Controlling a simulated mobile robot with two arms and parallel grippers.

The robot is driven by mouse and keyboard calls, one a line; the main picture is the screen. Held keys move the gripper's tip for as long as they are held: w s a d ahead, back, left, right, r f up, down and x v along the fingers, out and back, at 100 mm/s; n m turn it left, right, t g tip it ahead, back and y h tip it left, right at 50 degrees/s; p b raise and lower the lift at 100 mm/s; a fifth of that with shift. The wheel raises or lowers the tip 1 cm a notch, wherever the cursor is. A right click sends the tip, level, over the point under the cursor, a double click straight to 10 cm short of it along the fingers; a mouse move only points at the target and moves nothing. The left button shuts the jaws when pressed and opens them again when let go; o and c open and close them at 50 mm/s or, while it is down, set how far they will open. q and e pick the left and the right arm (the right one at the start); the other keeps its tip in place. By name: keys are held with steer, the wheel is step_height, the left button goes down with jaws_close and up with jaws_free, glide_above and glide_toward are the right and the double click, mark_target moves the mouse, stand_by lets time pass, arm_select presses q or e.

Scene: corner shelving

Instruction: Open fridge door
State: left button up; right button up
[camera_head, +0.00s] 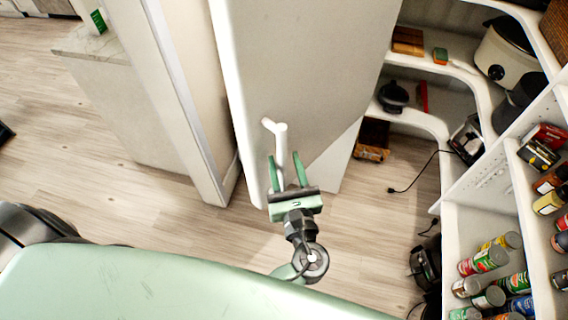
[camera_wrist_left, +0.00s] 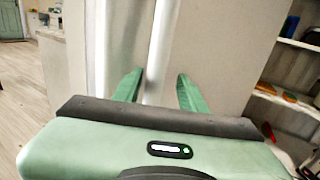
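The fridge (camera_head: 310,60) is a tall pale grey unit in the middle of the head view, and its door looks shut. A white bar handle (camera_head: 281,145) stands off its front. In the left wrist view the handle (camera_wrist_left: 160,50) runs upright and its lower end lies between my fingers. My left gripper (camera_head: 287,172) is open, its two green fingers pointing at the fridge. One finger is on each side of the handle, with gaps showing. In the left wrist view the gripper (camera_wrist_left: 158,88) is also spread. Whether the fingers reach fully around the bar is unclear. My right gripper is not in view.
White corner shelves (camera_head: 445,75) with jars, cans and appliances stand to the right. A black cable (camera_head: 415,174) lies on the wooden floor there. A white wall edge (camera_head: 185,100) is just left of the fridge. Open floor (camera_head: 90,170) lies farther left.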

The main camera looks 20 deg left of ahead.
arm_select(q)
steer(key=shift+s+f, duration=0.1)
steer(key=shift+s, duration=0.05)
steer(key=shift+s+d+f, duration=0.1)
steer(key=shift+s+d, duration=0.05)
steer(key=shift+s, duration=0.2)
steer(key=b+v, duration=0.2)
steer(key=v, duration=0.4)
steer(key=shift+s+d+b, duration=0.25)
steer(key=shift+d+b, duration=0.05)
steer(key=shift+b, duration=0.05)
